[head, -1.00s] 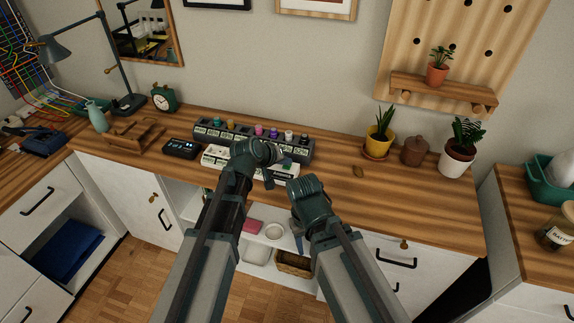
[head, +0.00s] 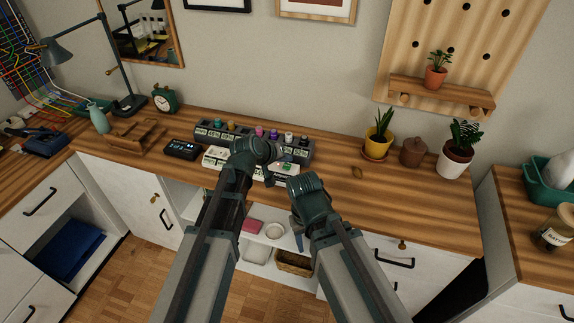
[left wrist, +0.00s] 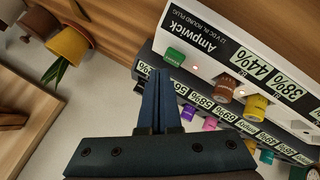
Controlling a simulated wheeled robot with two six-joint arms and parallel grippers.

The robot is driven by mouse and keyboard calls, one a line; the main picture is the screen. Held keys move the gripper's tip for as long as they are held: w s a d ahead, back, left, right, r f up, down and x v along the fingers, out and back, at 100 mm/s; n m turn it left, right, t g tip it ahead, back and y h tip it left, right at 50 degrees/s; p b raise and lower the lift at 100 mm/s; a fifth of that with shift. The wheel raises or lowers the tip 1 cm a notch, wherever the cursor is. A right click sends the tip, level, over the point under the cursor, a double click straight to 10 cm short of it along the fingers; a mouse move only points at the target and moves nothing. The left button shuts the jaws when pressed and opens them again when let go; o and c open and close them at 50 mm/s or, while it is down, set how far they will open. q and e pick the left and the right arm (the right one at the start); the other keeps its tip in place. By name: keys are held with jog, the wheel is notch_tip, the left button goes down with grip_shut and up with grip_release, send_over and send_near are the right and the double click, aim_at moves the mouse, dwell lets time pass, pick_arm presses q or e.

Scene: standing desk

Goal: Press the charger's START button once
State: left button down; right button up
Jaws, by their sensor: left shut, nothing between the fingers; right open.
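The white charger (head: 218,157) stands on the desk, partly hidden behind my left arm in the head view. My right gripper (head: 298,236) is open, low in front of the desk.
A dark rack (head: 207,133) with several coloured pieces stands behind the charger. A small black display box (head: 182,149) is to its left. A yellow pot (head: 377,145), a brown jar (head: 413,151) and a white pot (head: 456,163) stand right. The desk between is mostly clear.

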aim_at(285, 168)
pick_arm(q)
jog(key=shift+r, duration=0.1)
notch_tip(285, 168, up, 5)
jog(key=p, duration=0.5)
dwell(0.8)
jog(key=s+a+f+m+g+y, duration=0.2)
jog(key=s, duration=0.6)
jog(key=s+a+f+m+g+y, duration=0.1)
jog(key=s+f+g+y, duration=0.1)
jog(key=s, duration=0.7)
jog(key=s+a+f+m+g+y, duration=0.2)
jog(key=s+g, duration=0.1)
jog(key=s, duration=0.5)
jog(key=shift+s+a+f+m+g+y, duration=0.3)
jog(key=shift+s+f+g+y, duration=0.05)
jog(key=shift+s+g+y, duration=0.05)
